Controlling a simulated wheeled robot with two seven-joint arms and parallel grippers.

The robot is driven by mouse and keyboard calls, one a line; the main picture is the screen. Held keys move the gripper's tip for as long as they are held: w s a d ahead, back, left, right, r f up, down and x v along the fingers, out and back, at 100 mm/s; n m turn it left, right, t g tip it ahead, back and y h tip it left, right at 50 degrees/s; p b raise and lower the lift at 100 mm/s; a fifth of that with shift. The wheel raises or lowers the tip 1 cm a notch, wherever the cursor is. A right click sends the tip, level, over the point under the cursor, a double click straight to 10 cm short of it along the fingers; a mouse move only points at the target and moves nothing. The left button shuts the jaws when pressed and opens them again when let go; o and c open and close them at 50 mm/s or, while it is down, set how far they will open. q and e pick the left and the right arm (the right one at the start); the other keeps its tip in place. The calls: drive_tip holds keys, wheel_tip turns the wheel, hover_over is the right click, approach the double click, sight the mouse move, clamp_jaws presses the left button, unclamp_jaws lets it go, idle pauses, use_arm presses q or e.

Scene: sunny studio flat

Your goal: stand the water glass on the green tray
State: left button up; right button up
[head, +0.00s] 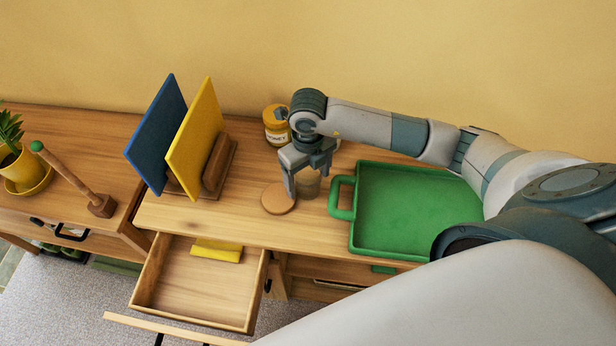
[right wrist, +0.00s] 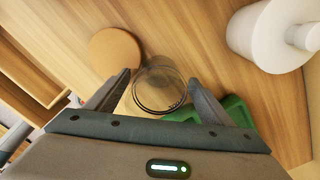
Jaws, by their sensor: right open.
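The clear water glass (head: 309,187) stands on the wooden cabinet top, just right of a round cork-coloured coaster (head: 278,199). My right gripper (head: 303,181) is open and low at the glass, partly hiding it in the head view. In the right wrist view the glass (right wrist: 160,88) shows between the two open fingers (right wrist: 160,92), with gaps on both sides. The green tray (head: 352,235) lies to the right of the glass, its left handle close to it. A bit of the tray (right wrist: 235,110) shows behind a finger. My left gripper is not in view.
A honey jar (head: 276,128) stands behind the gripper. A rack with a blue board (head: 157,130) and a yellow board (head: 196,125) is at left. A drawer (head: 190,290) is pulled open below. A white roll-like object (right wrist: 265,40) shows in the wrist view. The tray looks empty.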

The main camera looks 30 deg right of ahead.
sight(308, 170)
idle(0.4)
drive_tip(key=c, duration=1.4)
drive_tip(key=shift+r+b, duration=0.35)
drive_tip(key=shift+r, duration=0.05)
wheel_tip(308, 170, up, 3)
drive_tip(key=shift+r+b, duration=0.1)
drive_tip(key=shift+b, duration=0.8)
drive_tip(key=shift+s+d+r+b, duration=0.35)
drive_tip(key=shift+s+r, duration=0.8)
drive_tip(key=shift+s, duration=0.75)
drive_tip(key=shift+s+d+r+b, duration=0.35)
drive_tip(key=shift+s+r, duration=0.85)
drive_tip(key=shift+s, duration=0.75)
drive_tip(key=shift+s+d+r+b, duration=0.35)
drive_tip(key=shift+s+r, duration=0.8)
drive_tip(key=shift+s, duration=0.75)
